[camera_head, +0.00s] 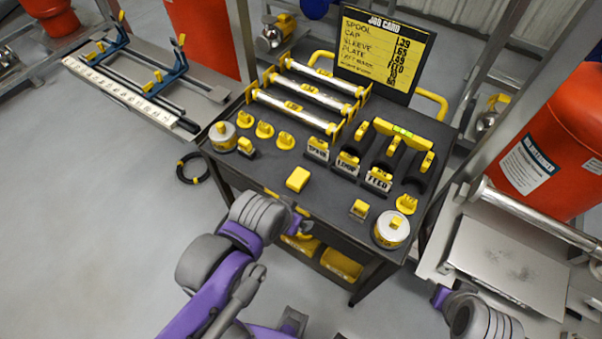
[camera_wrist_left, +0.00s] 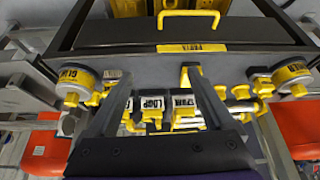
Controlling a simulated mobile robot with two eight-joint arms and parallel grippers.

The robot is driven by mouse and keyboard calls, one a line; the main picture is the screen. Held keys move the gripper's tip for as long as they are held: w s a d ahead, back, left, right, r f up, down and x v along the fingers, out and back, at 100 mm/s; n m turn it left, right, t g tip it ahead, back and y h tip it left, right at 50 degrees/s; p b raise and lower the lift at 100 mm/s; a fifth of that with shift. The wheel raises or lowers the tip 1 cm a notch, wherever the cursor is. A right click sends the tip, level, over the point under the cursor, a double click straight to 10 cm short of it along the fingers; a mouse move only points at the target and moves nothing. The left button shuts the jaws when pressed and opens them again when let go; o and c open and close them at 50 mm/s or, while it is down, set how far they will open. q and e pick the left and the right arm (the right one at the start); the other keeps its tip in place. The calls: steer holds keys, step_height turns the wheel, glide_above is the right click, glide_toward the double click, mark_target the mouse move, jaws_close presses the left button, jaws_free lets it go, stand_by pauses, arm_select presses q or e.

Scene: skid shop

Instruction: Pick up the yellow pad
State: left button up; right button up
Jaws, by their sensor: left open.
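The yellow pad (camera_head: 298,178) is a small block lying on the dark cart top (camera_head: 325,200), near its front edge, in the head view. My left gripper (camera_head: 302,217) is at the cart's front edge, just on the near side of the pad and apart from it. In the left wrist view the two fingers of my left gripper (camera_wrist_left: 158,85) are spread wide with nothing held between them. A yellow piece shows by the right finger's tip there; I cannot tell whether it is the pad. My right arm's end (camera_head: 445,298) is at the lower right, its fingers not clearly visible.
Small label signs (camera_head: 347,164) stand beyond the pad, and a round tin (camera_head: 391,229) sits at the front right corner. Another tin (camera_head: 222,136) is at the left. Silver rollers (camera_head: 305,95) and a job card board (camera_head: 383,50) are behind. Yellow bins (camera_head: 341,265) hang below.

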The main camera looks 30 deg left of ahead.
arm_select(q)
steer(key=shift+o, duration=0.4)
steer(key=shift+w, duration=0.1)
